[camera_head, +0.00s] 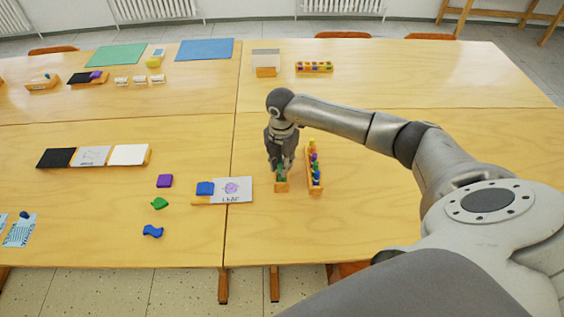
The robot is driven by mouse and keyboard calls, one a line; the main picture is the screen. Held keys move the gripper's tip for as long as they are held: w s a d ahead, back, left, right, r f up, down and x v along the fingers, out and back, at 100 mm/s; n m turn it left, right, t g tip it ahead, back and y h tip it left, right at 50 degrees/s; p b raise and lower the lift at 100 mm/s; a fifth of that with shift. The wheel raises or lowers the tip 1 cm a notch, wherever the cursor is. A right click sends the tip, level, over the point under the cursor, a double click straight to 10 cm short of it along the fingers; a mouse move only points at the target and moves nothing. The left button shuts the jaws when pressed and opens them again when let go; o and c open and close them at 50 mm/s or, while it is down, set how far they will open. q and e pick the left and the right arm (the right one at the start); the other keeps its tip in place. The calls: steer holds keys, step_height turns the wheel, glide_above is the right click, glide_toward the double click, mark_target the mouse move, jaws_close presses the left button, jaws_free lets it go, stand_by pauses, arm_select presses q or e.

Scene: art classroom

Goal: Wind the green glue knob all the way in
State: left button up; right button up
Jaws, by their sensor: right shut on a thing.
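My right gripper (281,168) points down over a small wooden block or stand near the middle of the table. It is shut on a small green thing, the green glue knob (281,171), which shows just below the fingers. The wooden piece (282,187) under it stands on the table. The fingers hide much of the knob, and how far in it is wound cannot be told. My left gripper is not in view.
A wooden rack (315,182) of several coloured glue pieces stands close right of my gripper. Left are a paper sheet (239,196), a blue block (205,188), a purple block (164,181), and green (159,203) and blue (153,231) shapes.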

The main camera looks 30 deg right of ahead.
steer(key=n+b, duration=0.2)
steer(key=n, duration=0.3)
steer(key=shift+n, duration=0.3)
steer(key=shift+n+b, duration=1.25)
steer(key=shift+n, duration=1.65)
steer(key=o, duration=1.5)
steer(key=shift+o, duration=0.2)
